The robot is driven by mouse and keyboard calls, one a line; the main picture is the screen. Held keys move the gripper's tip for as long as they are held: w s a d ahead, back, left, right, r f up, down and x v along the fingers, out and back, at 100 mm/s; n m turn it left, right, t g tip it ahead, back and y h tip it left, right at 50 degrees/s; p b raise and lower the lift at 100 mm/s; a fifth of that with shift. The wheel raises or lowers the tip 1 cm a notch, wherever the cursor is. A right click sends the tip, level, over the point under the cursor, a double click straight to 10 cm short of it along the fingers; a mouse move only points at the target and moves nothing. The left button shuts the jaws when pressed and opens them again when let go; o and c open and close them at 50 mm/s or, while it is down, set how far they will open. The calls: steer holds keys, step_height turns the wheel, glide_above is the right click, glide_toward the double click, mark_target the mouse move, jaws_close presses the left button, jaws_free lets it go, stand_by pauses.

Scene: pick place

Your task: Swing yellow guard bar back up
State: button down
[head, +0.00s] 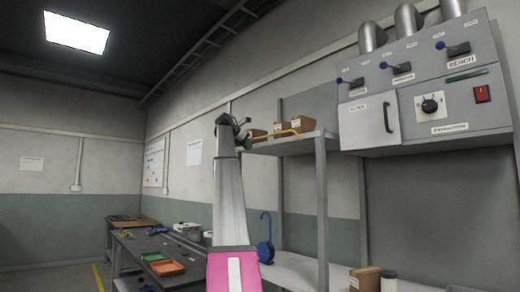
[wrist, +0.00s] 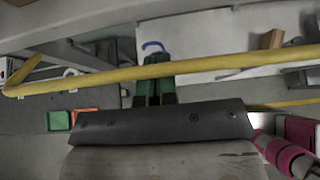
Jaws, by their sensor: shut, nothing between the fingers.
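The yellow guard bar (wrist: 220,66) crosses almost the whole wrist view and bends at the left end. In the head view my gripper (head: 247,141) is at the left end of the shelf, beside the bar's end.
Small cardboard boxes (head: 282,127) stand on the upper shelf (head: 300,146) behind the bar. A grey control panel (head: 430,90) with blue levers hangs at the right. A blue hook (head: 265,250) and a brown box (head: 364,279) are lower down. A workbench (head: 150,250) holds green and orange trays.

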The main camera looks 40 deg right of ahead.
steer(key=shift+d+r, duration=0.1)
steer(key=shift+r, duration=0.15)
steer(key=shift+d+r, duration=0.15)
steer(key=shift+r, duration=0.5)
steer(key=shift+d+r, duration=0.15)
steer(key=shift+r, duration=0.5)
steer(key=shift+w+d+r, duration=0.1)
steer(key=shift+d+r, duration=0.3)
steer(key=shift+r, duration=0.15)
stand_by(0.3)
steer(key=a, duration=1)
steer(key=shift+s+r, duration=0.4)
steer(key=shift+r, duration=0.05)
steer(key=shift+f, duration=0.1)
stand_by(0.3)
